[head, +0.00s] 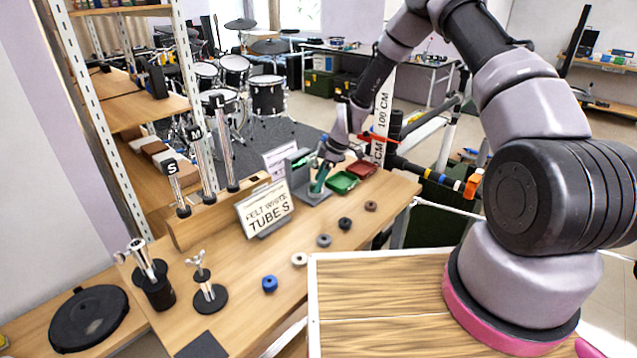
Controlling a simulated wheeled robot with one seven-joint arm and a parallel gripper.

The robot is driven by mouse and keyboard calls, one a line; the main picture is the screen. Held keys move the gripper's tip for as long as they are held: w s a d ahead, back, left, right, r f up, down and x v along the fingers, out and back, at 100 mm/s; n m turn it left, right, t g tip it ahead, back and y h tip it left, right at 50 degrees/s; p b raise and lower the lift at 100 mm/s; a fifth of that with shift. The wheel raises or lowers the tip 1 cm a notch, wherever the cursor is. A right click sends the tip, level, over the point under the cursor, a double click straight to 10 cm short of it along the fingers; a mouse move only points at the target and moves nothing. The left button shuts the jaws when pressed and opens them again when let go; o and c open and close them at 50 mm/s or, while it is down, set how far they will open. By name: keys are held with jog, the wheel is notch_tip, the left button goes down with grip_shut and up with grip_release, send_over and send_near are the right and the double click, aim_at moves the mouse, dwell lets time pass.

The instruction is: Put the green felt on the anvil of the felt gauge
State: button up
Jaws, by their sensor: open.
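My gripper (328,160) is at the far part of the wooden table, low over a grey device (300,172) that looks like the felt gauge. It is open, and its fingers are small and partly hidden by the arm. An upright dark green piece (319,179), which may be the green felt, shows just below the fingers over the grey base. I cannot tell whether it touches the fingers or rests on the anvil. The anvil itself is not clear at this size.
A green tray (342,183) and a red tray (363,169) lie right of the gauge. Several round pieces, including a blue one (269,284), lie in a row. S, M and L tubes stand left.

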jog(key=s+d+r+m+t+h, duration=0.15)
jog(key=d+r, duration=0.35)
jog(key=r, duration=0.7)
jog(key=s+d+r+m, duration=0.2)
jog(key=d+r+m, duration=0.15)
jog(key=r, duration=0.75)
jog(key=s+d+r+m+t+h, duration=0.1)
jog(key=s+d+r+m, duration=0.25)
jog(key=r, duration=0.35)
jog(key=s+d+r+m+t, duration=0.1)
jog(key=s+d+r+m, duration=0.15)
jog(key=s+r, duration=0.4)
jog(key=s+d+r+m+t, duration=0.1)
jog(key=s+d+r+m, duration=0.2)
jog(key=s+r+m, duration=0.2)
jog(key=s+d+r+m+t, duration=0.2)
jog(key=s+r+m, duration=0.3)
jog(key=s, duration=0.7)
jog(key=shift+s+d+r, duration=0.25)
jog(key=shift+d+r, duration=0.2)
jog(key=shift+d, duration=0.15)
